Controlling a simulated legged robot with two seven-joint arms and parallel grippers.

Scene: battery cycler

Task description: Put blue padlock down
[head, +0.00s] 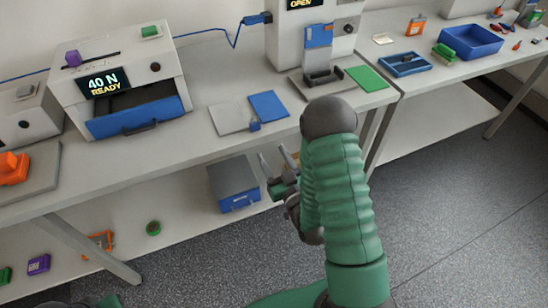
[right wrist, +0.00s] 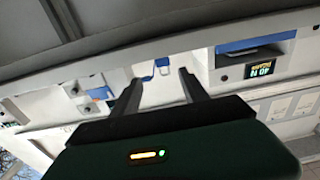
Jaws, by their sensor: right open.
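The blue padlock (head: 254,126) is a small blue block at the front edge of the workbench, by the near corners of a white plate (head: 230,118) and a blue plate (head: 268,105). My right gripper (head: 274,153) is open and empty, in front of the bench edge and a little below and right of the padlock in the head view. In the right wrist view, the padlock (right wrist: 162,63) shows beyond and between the open fingers (right wrist: 160,78), apart from them.
A tester with a "40 N READY" display (head: 105,82) and blue drawer (head: 138,118) stands left. A machine reading "OPEN" (head: 305,4) stands behind, with a green plate (head: 367,78) beside it. A grey-blue box (head: 233,184) sits on the lower shelf. Bench space left of the white plate is clear.

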